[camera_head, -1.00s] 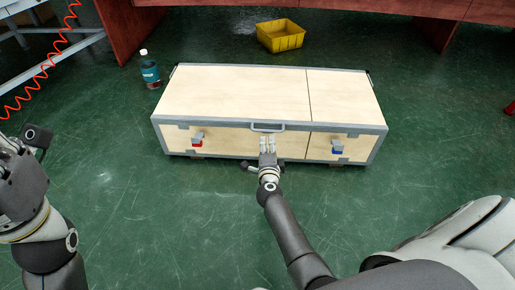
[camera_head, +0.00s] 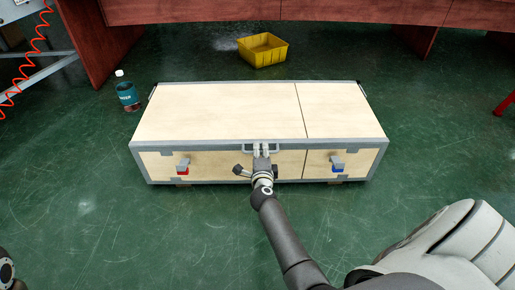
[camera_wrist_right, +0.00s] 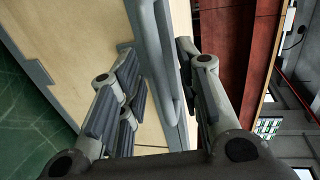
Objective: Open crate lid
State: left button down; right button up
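A long wooden crate (camera_head: 225,166) with grey edging stands on the floor, its lid (camera_head: 220,110) closed. A grey handle (camera_head: 274,149) is at the middle of the lid's front edge. My right gripper (camera_head: 261,150) is at this handle. In the right wrist view, the handle bar (camera_wrist_right: 160,60) runs between the fingers of my right gripper (camera_wrist_right: 158,75), which are apart on both sides of it. My left gripper is out of view.
A dark bottle (camera_head: 128,95) stands on the floor left of the crate. A yellow bin (camera_head: 262,50) sits behind it, near a red-brown table (camera_head: 330,12). The green floor in front of the crate is clear apart from my arm.

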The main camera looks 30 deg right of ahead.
jog(key=shift+w+d, duration=0.15)
grip_shut()
jog(key=shift+r+p, duration=0.2)
jog(key=shift+p, duration=0.15)
